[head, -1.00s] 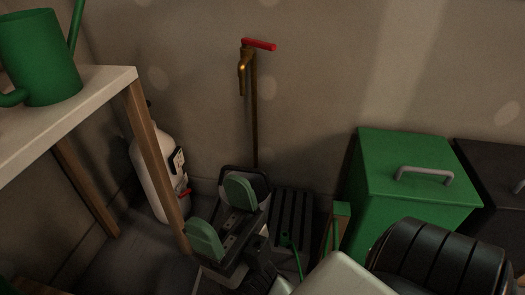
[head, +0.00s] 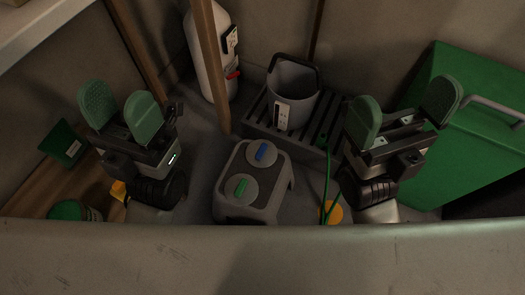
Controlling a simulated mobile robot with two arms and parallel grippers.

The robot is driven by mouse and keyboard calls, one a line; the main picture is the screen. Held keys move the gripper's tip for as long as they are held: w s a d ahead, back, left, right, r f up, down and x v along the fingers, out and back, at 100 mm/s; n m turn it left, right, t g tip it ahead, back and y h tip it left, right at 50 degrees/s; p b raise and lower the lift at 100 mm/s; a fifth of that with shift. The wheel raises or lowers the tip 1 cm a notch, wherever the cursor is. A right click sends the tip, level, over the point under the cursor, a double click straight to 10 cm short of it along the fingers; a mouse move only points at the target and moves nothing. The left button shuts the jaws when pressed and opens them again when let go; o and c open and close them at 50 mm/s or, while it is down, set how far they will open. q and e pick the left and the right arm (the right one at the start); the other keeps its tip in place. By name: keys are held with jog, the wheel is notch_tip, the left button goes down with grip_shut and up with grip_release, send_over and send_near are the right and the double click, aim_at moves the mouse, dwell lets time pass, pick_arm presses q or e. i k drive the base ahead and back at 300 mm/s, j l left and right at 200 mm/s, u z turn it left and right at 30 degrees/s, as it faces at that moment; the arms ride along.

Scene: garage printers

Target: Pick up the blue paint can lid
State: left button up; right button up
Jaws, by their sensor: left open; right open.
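Two round grey discs rest on top of a grey step stool (head: 222,203) at the middle of the head view. The farther disc (head: 253,160) has a blue mark across it and looks like the blue paint can lid. The nearer disc (head: 230,193) has a green mark. My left gripper (head: 120,110) is open and empty, up and to the left of the stool. My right gripper (head: 403,112) is open and empty, to the right of the stool. Neither touches a disc.
A grey bucket (head: 295,82) stands on a dark slatted grate (head: 258,118) behind the stool. A wooden post (head: 208,70) and a white cylinder (head: 203,50) stand at the back. A green bin (head: 440,80) is at right. A green hose (head: 327,180) runs right of the stool.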

aim_at(260, 153)
jog(key=u, duration=2.7)
jog(key=k+z, duration=0.4)
jog(key=k+l+z, duration=0.15)
jog(key=k+z, duration=0.2)
jog(key=k+l+z, duration=0.1)
jog(key=l+z, duration=0.2)
jog(key=i+l+z, duration=0.15)
jog(key=l, duration=0.25)
jog(key=i+l+z, duration=0.1)
jog(key=i+l, duration=0.15)
jog(key=l, duration=0.15)
